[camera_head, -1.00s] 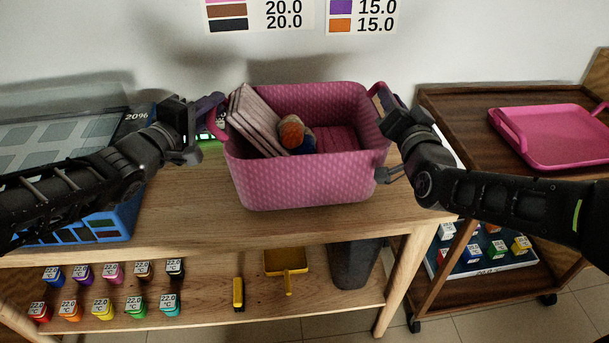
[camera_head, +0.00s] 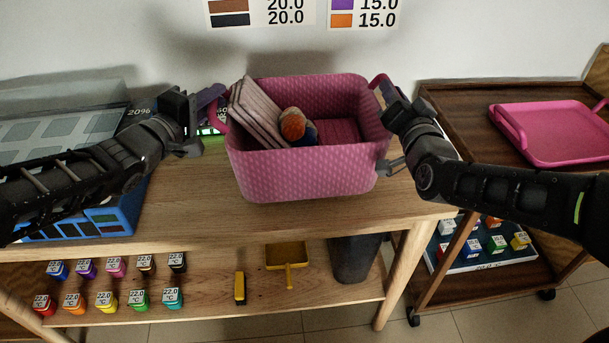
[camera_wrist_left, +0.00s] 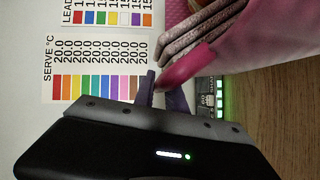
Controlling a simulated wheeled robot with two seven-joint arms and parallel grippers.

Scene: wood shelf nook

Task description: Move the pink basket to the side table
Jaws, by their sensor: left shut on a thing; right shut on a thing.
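The pink basket (camera_head: 305,170) is over the wooden table (camera_head: 180,205), upright. It holds pale pink folded cloths or slabs (camera_head: 258,112) and an orange-and-blue round item (camera_head: 293,126). My left gripper (camera_head: 213,101) is shut on its left handle; the pink handle (camera_wrist_left: 192,66) also shows at the finger tips in the left wrist view. My right gripper (camera_head: 384,95) is shut on its right handle. I cannot tell whether the basket bottom touches the table. A wheeled wooden side table (camera_head: 450,98) stands at the right, with a pink tray (camera_head: 550,145) on top.
A blue crate-like unit (camera_head: 95,226) is at the table's left. A lower shelf holds several coloured blocks (camera_head: 105,298), a yellow scoop (camera_head: 288,256) and a dark bin (camera_head: 354,262). The side table's top is bare left of the tray. A wall is behind.

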